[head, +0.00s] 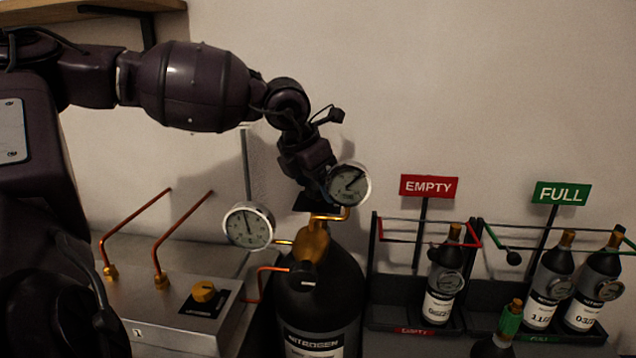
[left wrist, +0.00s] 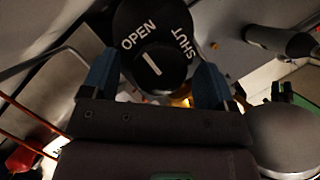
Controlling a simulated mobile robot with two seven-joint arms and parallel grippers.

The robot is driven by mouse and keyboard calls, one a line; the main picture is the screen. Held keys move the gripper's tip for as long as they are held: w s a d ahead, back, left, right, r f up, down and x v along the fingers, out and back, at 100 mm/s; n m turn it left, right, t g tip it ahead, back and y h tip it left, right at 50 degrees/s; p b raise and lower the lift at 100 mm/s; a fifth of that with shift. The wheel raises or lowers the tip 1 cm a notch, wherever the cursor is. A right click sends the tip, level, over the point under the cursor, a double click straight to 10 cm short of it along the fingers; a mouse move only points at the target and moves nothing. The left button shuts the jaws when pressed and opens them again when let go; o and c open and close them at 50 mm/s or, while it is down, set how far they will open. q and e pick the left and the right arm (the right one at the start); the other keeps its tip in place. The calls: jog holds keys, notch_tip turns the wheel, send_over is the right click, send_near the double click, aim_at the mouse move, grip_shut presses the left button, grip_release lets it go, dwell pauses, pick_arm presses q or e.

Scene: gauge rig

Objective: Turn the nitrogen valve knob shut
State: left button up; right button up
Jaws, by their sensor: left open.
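The nitrogen cylinder (head: 325,310) stands upright in the middle of the head view, with a brass valve body (head: 311,243) on top. In the left wrist view the round black valve knob (left wrist: 158,70) sits before a black disc (left wrist: 150,20) lettered OPEN and SHUT. The knob's white line slants with its upper end toward OPEN. My left gripper (left wrist: 153,75) is open, with one blue finger on each side of the knob; I cannot tell whether they touch it. In the head view the gripper (head: 311,192) is above the valve, and the knob is mostly hidden. My right gripper is out of view.
Two round gauges (head: 248,226) (head: 348,185) flank the valve closely. Racks under the EMPTY sign (head: 429,187) and FULL sign (head: 562,193) hold bottles at right. A green-necked bottle (head: 511,320) stands in front.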

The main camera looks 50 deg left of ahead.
pick_arm(q)
jog(key=c, duration=0.9)
